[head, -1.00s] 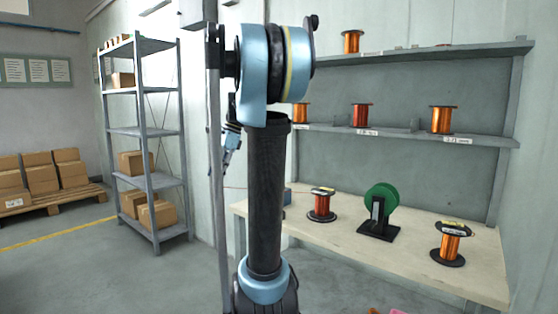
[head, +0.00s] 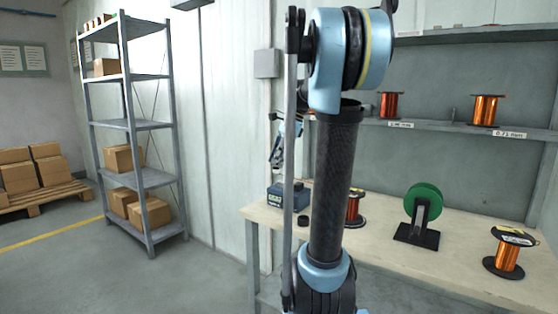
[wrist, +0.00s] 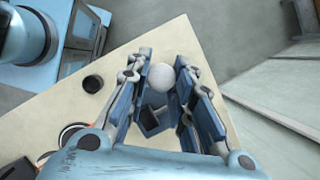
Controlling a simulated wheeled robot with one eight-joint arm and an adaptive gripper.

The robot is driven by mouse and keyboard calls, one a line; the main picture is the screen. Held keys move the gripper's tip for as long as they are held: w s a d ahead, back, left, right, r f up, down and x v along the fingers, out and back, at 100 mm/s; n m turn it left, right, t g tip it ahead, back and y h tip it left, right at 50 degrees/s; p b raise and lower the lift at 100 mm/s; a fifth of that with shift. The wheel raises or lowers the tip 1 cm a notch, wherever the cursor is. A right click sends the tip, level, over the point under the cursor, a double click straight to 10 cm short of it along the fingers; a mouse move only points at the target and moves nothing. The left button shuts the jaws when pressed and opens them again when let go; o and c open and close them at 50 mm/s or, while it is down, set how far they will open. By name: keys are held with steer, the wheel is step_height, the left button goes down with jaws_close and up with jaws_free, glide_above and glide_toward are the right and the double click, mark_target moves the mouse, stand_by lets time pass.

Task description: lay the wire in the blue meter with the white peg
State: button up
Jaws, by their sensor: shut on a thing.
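The blue meter (head: 288,195) stands on the near left end of the workbench, partly behind my arm. My gripper (head: 277,156) hangs above and left of the meter in the head view, small and partly hidden. A dark piece shows below the peg between the fingers. I cannot make out the wire.
A black puck (head: 303,221) lies beside the meter. A copper spool (head: 353,212), a green reel on a black stand (head: 424,205) and another copper spool (head: 508,255) stand on the workbench (head: 400,265). A shelf rack (head: 150,178) stands at left; the floor between is clear.

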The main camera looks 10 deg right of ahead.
steer(key=shift+w+d, duration=0.1)
steer(key=shift+d, duration=0.2)
steer(key=w+d+f, duration=0.3)
steer(key=w+d, duration=0.1)
steer(key=d, duration=0.1)
steer(key=shift+w, duration=0.4)
stand_by(0.4)
steer(key=shift+a, duration=0.1)
stand_by(0.6)
